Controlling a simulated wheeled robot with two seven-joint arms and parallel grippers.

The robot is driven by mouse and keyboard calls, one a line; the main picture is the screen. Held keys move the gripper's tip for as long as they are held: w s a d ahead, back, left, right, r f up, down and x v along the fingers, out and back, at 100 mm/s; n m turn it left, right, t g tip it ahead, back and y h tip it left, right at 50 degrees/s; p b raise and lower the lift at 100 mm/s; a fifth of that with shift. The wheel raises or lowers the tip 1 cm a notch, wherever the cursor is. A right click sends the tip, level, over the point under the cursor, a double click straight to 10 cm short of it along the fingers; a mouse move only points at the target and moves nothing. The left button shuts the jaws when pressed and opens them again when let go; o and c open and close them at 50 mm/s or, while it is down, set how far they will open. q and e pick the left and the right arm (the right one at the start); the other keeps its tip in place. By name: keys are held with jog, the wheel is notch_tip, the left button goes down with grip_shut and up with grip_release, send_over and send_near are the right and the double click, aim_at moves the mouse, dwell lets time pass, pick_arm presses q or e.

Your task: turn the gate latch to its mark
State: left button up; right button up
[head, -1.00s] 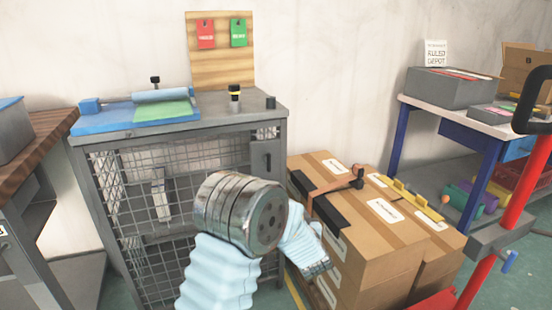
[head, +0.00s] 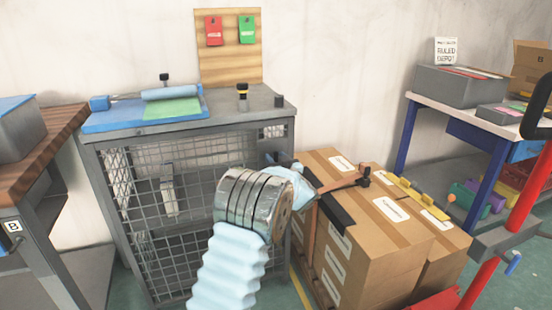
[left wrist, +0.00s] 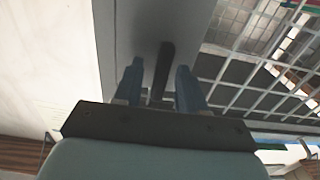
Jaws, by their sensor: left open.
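The grey wire-mesh cabinet (head: 165,195) stands left of centre in the head view, with the latch on its right front post. In the left wrist view the latch (left wrist: 165,62) is a dark narrow bar in front of the grey post (left wrist: 148,22). My left gripper (left wrist: 158,88) is open, with one finger on each side of the bar. I cannot tell whether the fingers touch it. In the head view my left gripper (head: 274,159) is at the upper right of the cabinet front and hides the latch. I cannot make out the mark.
Cardboard boxes (head: 385,245) stand close to the right of the cabinet, with straps and a yellow tool on top. A blue mat (head: 100,121) and roll lie on the cabinet top. A wooden bench (head: 45,145) is at left, a blue-legged table (head: 405,135) at right.

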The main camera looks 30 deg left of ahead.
pick_arm(q)
jog(key=shift+w+a, duration=0.15)
jog(key=shift+a, duration=0.05)
grip_shut()
